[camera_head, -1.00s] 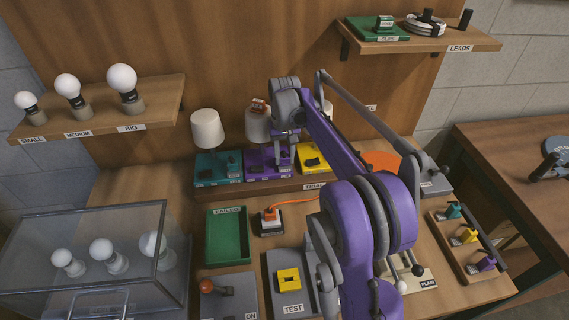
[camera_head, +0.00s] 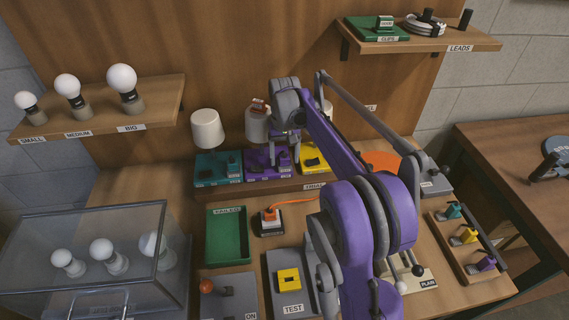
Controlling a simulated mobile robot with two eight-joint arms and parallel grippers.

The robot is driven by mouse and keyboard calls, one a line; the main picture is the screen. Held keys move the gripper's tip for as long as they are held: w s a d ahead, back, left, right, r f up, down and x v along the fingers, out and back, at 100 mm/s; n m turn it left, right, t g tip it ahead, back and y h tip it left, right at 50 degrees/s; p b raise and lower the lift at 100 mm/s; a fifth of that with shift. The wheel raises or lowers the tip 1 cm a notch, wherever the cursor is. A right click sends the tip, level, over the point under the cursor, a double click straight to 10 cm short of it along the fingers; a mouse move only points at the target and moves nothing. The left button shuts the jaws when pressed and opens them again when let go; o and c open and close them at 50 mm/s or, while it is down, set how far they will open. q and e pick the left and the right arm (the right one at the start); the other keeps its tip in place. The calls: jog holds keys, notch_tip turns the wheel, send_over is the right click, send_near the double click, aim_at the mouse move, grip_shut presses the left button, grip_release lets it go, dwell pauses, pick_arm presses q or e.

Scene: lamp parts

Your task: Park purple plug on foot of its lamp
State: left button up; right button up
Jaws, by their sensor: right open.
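The purple lamp's foot (camera_head: 256,171) stands in the row at the back of the bench, between the teal and yellow ones. Its pale shade (camera_head: 256,125) shows behind my right arm. My right gripper (camera_head: 284,163) points down over the right part of the purple foot, fingers apart. The fingers hide part of the foot, and I cannot make out a plug between or below them. A small purple plug-like piece (camera_head: 487,264) sits in the wooden rack (camera_head: 463,262) at the right. My left gripper is out of view.
The teal lamp (camera_head: 208,130) is left of the purple one; the yellow foot (camera_head: 313,157) is close on the right. A green tray (camera_head: 228,238), a tester (camera_head: 289,281) and a glass case (camera_head: 88,240) are in front. My arm hides the bench's middle right.

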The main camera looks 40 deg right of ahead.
jog(key=shift+r, duration=0.1)
notch_tip(320, 180, up, 10)
jog(key=shift+r+p, duration=0.25)
jog(key=shift+p, duration=0.25)
jog(key=s+a+f+n+t+p, duration=0.1)
jog(key=s+a, duration=0.3)
jog(key=a, duration=0.3)
jog(key=s+a+f+n+t, duration=0.1)
jog(key=s+a+n+t, duration=0.1)
jog(key=s+a, duration=0.35)
jog(key=s+a+f+n, duration=0.1)
jog(key=s+a+f, duration=0.2)
jog(key=s, duration=0.1)
jog(key=s+a+f+n+t, duration=0.1)
jog(key=s+a+f, duration=0.2)
jog(key=s+f, duration=0.1)
jog(key=s+a+f+t+p, duration=0.1)
jog(key=s+a+f, duration=0.2)
jog(key=s+f, duration=0.1)
jog(key=shift+s+a+n, duration=0.4)
jog(key=shift+s, duration=0.4)
